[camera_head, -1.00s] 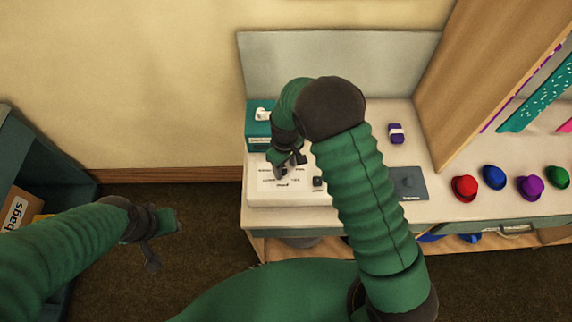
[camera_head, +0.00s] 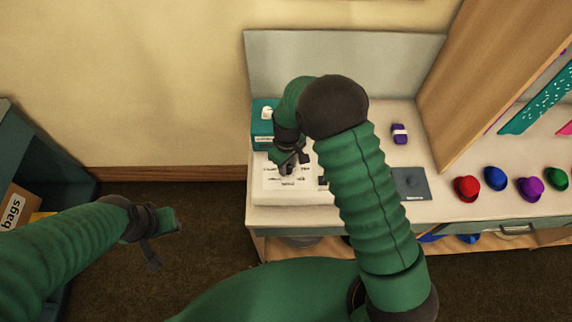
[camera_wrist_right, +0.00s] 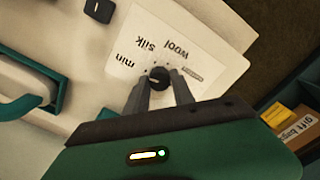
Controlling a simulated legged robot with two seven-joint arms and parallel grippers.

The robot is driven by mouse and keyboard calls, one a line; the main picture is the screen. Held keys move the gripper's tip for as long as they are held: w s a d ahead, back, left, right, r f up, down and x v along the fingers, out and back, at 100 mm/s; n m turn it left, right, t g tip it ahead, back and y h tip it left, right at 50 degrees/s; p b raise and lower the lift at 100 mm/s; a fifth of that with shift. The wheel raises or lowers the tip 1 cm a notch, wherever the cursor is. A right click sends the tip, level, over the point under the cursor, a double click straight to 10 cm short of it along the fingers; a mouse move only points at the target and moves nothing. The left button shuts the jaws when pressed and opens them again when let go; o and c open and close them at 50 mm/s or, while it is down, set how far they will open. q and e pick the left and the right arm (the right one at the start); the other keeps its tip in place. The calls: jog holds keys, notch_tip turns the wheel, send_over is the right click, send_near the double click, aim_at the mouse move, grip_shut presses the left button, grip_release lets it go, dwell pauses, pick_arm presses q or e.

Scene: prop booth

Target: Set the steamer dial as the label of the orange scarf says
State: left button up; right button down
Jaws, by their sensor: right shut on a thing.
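The steamer dial (camera_wrist_right: 158,77) is a small round black knob on a white panel (camera_wrist_right: 215,52) printed with "min", "silk" and "wool". My right gripper (camera_wrist_right: 159,80) is shut on the dial, with a finger on each side. Its pointer is too small to read. In the head view my right gripper (camera_head: 287,168) is over the white panel (camera_head: 270,183) and hides the dial. My left gripper (camera_head: 163,228) hangs over the floor at the left, away from the table; its jaw is unclear. I see no orange scarf or label of it.
A teal box (camera_head: 262,128) stands behind the panel. A purple item (camera_head: 399,133) and a dark grey plate (camera_head: 410,184) lie on the table. Hats, including a red one (camera_head: 467,188), line the right. A teal dotted scarf (camera_head: 540,98) hangs behind a wooden partition (camera_head: 470,90).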

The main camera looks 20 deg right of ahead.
jog(key=shift+s+d+m, duration=0.15)
jog(key=shift+d+m, duration=0.05)
jog(key=shift+m, duration=0.1)
jog(key=shift+a+m+p, duration=0.2)
jog(key=shift+m+p, duration=0.1)
jog(key=shift+m, duration=0.9)
jog(key=m, duration=0.2)
jog(key=shift+d+m, duration=0.1)
jog(key=shift+m, duration=0.2)
pick_arm(q)
jog(key=shift+d+r+p, duration=0.3)
jog(key=shift+r+p, duration=0.3)
jog(key=shift+r, duration=0.35)
pick_arm(e)
jog(key=shift+f+m, duration=0.1)
jog(key=shift+m, duration=1.9)
jog(key=c, duration=1.1)
grip_release()
